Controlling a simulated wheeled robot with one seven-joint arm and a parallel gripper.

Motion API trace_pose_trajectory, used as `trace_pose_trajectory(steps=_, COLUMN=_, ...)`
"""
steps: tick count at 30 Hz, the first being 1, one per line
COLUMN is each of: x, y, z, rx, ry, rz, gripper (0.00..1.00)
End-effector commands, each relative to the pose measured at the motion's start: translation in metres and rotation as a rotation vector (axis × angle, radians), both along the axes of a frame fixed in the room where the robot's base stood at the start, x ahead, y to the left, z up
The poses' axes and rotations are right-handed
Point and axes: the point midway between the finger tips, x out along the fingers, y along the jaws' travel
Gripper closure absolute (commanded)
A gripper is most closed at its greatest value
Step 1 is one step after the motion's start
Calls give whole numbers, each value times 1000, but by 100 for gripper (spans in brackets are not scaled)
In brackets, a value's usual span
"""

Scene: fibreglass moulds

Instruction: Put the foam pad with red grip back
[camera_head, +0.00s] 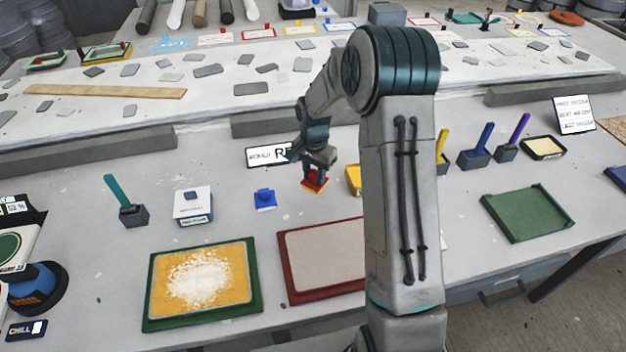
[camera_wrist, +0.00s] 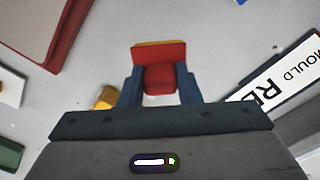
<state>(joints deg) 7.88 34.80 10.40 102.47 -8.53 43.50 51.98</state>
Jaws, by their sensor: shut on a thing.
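The foam pad (camera_head: 313,187) is a small flat pad with a red top and a yellow-orange edge. In the wrist view, the pad (camera_wrist: 158,53) shows its red face, with the rounded red grip (camera_wrist: 159,80) between my two dark blue fingers. My gripper (camera_head: 318,163) is shut on the red grip; it also shows in the wrist view (camera_wrist: 160,88). The pad hangs below the gripper near the middle of the grey bench. I cannot tell exactly how high it is above the bench.
A red-framed tray (camera_head: 285,265) and a green tray with white powder (camera_head: 255,300) lie in front. A small blue item (camera_head: 264,199) stands left of the pad. A white sign (camera_head: 262,157) stands behind. A yellow item (camera_head: 353,180) is partly hidden by my arm.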

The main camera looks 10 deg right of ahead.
Motion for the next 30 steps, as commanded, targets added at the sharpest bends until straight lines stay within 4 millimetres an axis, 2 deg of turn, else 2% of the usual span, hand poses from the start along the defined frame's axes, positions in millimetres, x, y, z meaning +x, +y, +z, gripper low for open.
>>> trace_pose_trajectory(steps=5, x=7, y=3, z=-7, rx=-1, ry=1, rz=0, gripper=94)
trace_pose_trajectory(steps=14, x=6, y=3, z=-42, rx=0, ry=3, rz=0, gripper=94)
trace_pose_trajectory(steps=26, x=6, y=3, z=-49, rx=0, ry=0, rz=1, gripper=94)
trace_pose_trajectory(steps=27, x=6, y=3, z=-48, rx=0, ry=0, rz=1, gripper=64)
trace_pose_trajectory(steps=29, x=6, y=3, z=-48, rx=0, ry=0, rz=1, gripper=48)
trace_pose_trajectory(steps=30, x=6, y=3, z=-48, rx=0, ry=0, rz=1, gripper=48)
